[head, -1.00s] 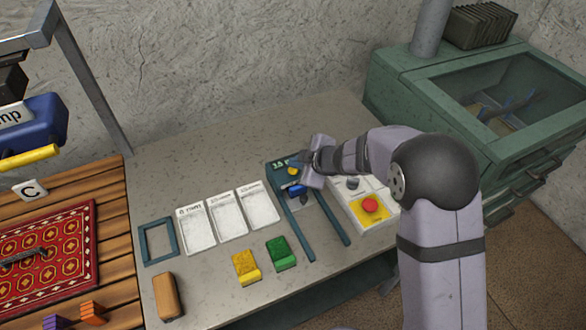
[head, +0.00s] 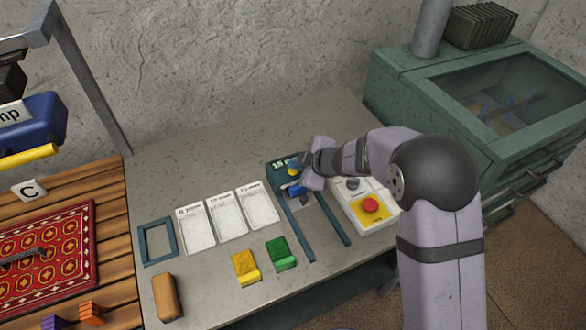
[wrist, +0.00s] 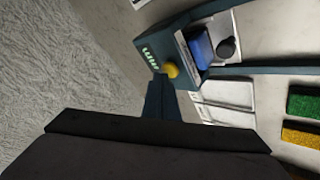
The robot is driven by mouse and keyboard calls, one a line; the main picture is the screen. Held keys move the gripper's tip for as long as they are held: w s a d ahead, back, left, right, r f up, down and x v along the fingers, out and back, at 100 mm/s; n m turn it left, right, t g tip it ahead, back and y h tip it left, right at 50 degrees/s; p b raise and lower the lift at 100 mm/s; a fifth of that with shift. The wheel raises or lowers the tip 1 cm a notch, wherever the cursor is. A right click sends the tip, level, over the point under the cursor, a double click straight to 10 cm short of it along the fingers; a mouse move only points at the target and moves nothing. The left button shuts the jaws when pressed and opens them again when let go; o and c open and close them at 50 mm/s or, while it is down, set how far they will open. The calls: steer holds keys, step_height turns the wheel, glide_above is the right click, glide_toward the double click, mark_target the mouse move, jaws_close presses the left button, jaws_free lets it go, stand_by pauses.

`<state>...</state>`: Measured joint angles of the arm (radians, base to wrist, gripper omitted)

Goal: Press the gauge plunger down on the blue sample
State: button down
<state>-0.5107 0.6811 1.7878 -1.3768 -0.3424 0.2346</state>
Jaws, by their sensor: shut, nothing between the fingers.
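The gauge (head: 275,170) is a dark teal stand with a lit green readout and long rails, at the right of the bench. Its yellow plunger cap (head: 292,172) also shows in the wrist view (wrist: 172,70). The blue sample (head: 294,190) sits on the gauge beside the cap, and it shows in the wrist view (wrist: 200,46) next to a dark round piece (wrist: 227,48). My gripper (head: 304,160) is shut and empty. In the wrist view its fingertips (wrist: 158,80) are right beside the yellow cap; I cannot tell whether they touch it.
A white box with a red button (head: 370,205) stands close right of the gauge. Three white trays (head: 228,215) lie to the left. Yellow (head: 246,267) and green (head: 281,254) samples lie in front. Bare bench lies behind the trays.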

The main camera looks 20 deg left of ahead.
mark_target(296, 172)
steer(key=shift+s+d+f+b, duration=0.1)
steer(key=shift+s+f+b, duration=0.05)
steer(key=shift+f, duration=0.25)
steer(key=shift+s+d+f+b, duration=0.1)
steer(key=shift+f+b, duration=0.05)
steer(key=shift+f, duration=0.2)
stand_by(0.6)
steer(key=shift+r, duration=0.15)
steer(key=shift+w+a+r+p, duration=0.1)
steer(key=shift+w+r+p, duration=0.1)
steer(key=shift+r+p, duration=0.9)
steer(key=shift+r, duration=0.1)
step_height(296, 172, up, 5)
steer(key=p, duration=0.5)
steer(key=shift+p, duration=0.4)
